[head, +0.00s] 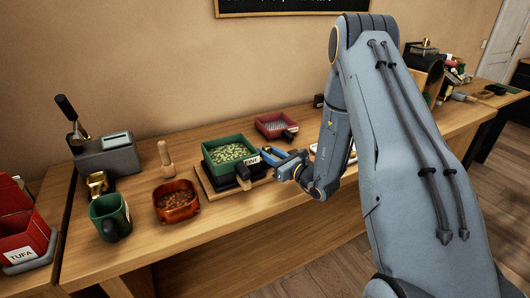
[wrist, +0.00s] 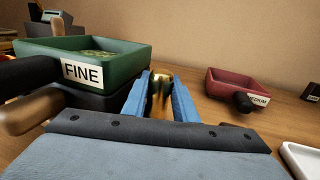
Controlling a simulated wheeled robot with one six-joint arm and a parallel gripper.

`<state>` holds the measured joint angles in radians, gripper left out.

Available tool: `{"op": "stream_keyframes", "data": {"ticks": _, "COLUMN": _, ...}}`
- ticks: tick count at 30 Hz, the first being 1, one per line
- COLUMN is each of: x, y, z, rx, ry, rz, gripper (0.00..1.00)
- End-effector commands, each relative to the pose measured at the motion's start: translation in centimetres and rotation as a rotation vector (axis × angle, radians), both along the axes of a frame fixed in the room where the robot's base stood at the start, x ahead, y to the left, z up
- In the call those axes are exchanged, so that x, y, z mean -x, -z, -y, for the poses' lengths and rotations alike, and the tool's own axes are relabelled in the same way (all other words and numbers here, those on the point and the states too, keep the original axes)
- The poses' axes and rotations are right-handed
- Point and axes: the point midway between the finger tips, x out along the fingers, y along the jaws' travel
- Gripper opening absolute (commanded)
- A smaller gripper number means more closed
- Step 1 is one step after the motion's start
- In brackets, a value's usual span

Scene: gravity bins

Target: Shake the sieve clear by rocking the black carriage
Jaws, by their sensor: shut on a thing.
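The green sieve (head: 205,155), labelled FINE, sits on the black carriage on a wooden base (head: 203,185) at the middle of the bench. Pale green grains lie in it. In the wrist view the sieve (wrist: 130,58) is at the left, with the black carriage (wrist: 100,99) under it. A black handle (wrist: 25,76) and a wooden handle (wrist: 32,111) stick out at the left. My gripper (head: 266,155) is at the right side of the carriage. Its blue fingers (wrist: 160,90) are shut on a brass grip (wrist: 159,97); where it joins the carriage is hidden.
A red sieve (head: 275,117), labelled MEDIUM in the wrist view (wrist: 242,82), stands behind. A white tray (wrist: 302,158) is at the right. Bench in front is clear.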

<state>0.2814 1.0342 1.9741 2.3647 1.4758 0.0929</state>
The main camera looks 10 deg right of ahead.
Motion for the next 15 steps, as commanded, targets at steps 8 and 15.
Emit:
{"op": "stream_keyframes", "data": {"ticks": 8, "x": 0.14, "y": 0.04, "z": -0.39, "rx": 0.0, "ry": -0.009, "rz": -0.001, "gripper": 0.34}}
{"op": "stream_keyframes", "data": {"ticks": 15, "x": 0.87, "y": 0.08, "z": 0.33, "rx": 0.0, "ry": -0.004, "rz": 0.0, "gripper": 0.34}}
